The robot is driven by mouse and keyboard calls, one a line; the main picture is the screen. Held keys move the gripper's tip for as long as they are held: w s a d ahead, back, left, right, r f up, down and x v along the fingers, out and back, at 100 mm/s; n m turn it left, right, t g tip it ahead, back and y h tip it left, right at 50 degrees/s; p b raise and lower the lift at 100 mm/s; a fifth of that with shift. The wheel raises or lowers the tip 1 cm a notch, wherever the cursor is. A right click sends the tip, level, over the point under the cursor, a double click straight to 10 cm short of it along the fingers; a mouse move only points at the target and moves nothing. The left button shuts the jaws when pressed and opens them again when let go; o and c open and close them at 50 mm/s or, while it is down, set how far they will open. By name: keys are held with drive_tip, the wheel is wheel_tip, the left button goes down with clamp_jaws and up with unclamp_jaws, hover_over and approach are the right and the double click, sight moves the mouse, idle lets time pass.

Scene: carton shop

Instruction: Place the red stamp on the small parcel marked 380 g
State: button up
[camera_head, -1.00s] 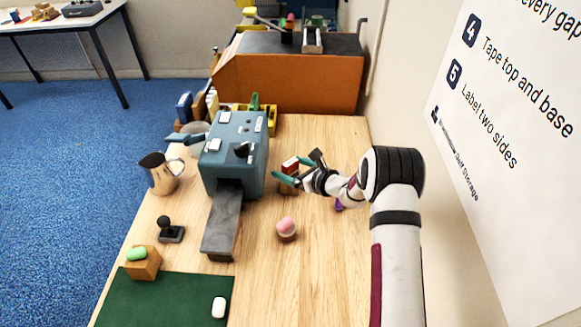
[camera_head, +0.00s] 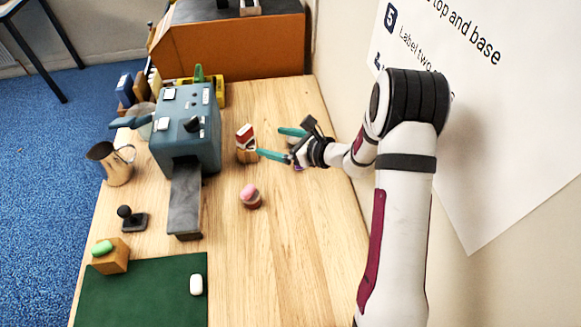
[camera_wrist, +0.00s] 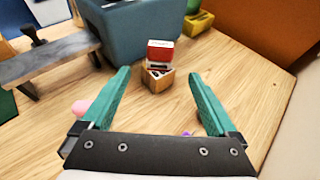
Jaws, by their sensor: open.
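A small red and white block (camera_head: 244,134), which looks like the red stamp, rests on a small brown box (camera_head: 247,156) right of the blue machine. In the wrist view the red block (camera_wrist: 160,52) sits on top of the box (camera_wrist: 157,80), ahead of the fingertips. Any weight mark on the box is too small to read. My gripper (camera_head: 268,141) is open and empty, with its teal fingers apart, just right of the block and box. It does not appear to touch them.
The blue machine (camera_head: 186,130) with its grey ramp (camera_head: 186,200) stands left. A pink-topped round item (camera_head: 250,196) and a black-handled stamp (camera_head: 130,218) are nearer. A brown block (camera_head: 111,262) bears a green item (camera_head: 102,247). The right front table is clear.

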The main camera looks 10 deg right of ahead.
drive_tip(key=s+a+r+n+g+y, duration=0.1)
drive_tip(key=s+a+r+n+g, duration=0.3)
drive_tip(key=s+r+n, duration=0.3)
drive_tip(key=s+a+r+n+g, duration=0.3)
drive_tip(key=s+a+r+n, duration=0.15)
drive_tip(key=s, duration=0.55)
drive_tip(key=s+d+n+g+h, duration=0.1)
drive_tip(key=s+d+n+h, duration=0.3)
drive_tip(key=s, duration=0.6)
drive_tip(key=s+d+n+g+h, duration=0.1)
drive_tip(key=s+d+n+h, duration=0.3)
drive_tip(key=s, duration=0.6)
drive_tip(key=shift+s+d+f+n+g+h, duration=0.15)
drive_tip(key=shift+d+n+g+h, duration=0.15)
drive_tip(key=shift+d+n, duration=0.75)
drive_tip(key=shift+d, duration=0.1)
